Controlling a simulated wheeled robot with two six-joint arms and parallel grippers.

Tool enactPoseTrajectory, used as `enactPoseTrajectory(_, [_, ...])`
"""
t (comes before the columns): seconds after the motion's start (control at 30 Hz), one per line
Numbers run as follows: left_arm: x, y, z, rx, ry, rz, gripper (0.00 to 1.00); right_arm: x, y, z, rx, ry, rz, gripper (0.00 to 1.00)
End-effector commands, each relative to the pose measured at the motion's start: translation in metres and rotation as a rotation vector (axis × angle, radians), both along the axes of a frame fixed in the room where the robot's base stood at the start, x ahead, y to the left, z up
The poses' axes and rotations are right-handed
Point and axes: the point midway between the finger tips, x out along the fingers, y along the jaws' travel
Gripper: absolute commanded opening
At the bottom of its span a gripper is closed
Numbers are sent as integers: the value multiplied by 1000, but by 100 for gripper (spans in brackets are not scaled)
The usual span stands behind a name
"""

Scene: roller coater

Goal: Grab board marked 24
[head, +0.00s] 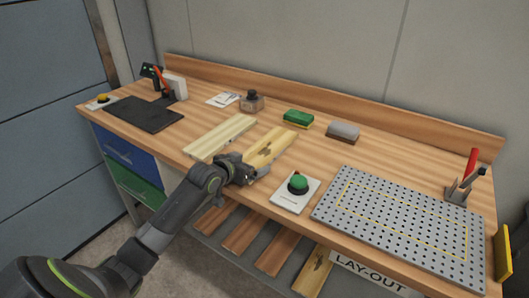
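A yellowish board (272,146) with a dark marking lies on the workbench, near its front edge. A paler, plain-looking board (219,137) lies to its left. Below the bench top, another yellowish board (313,272) with a dark marking sits at the end of a row of brown boards (243,233). The markings are too small to read, so I cannot tell which board is 24. My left gripper (257,171) is at the near end of the yellowish board on the bench. Its fingers are too small and dark to show whether they grip it. My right gripper is not in view.
A green button on a white plate (296,195) stands close to the right of my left gripper. A perforated grey plate (400,222) fills the right of the bench (360,153). A black mat (143,114) lies at left. A green sponge (298,119) and a grey block (343,132) sit behind.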

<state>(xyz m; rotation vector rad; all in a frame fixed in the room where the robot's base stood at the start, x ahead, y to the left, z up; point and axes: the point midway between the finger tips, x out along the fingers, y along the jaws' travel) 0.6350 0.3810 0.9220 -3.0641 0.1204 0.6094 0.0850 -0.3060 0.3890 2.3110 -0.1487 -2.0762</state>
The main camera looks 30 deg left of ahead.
Motion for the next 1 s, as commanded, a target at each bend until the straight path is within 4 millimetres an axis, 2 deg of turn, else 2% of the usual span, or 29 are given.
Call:
enactPoseTrajectory(0.03, [0, 0, 0, 0, 0, 0, 88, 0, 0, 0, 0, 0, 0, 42])
enactPoseTrajectory(0.27, [0, 0, 0, 0, 0, 0, 58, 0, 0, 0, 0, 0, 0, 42])
enactPoseTrajectory(0.3, [0, 0, 1, 1, -2, 0, 57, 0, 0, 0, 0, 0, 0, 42])
enactPoseTrajectory(0.57, [0, 0, 7, 2, -4, -1, 57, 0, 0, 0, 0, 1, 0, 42])
enactPoseTrajectory(1.0, [0, 0, 86, 3, -6, -2, 57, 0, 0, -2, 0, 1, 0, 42])
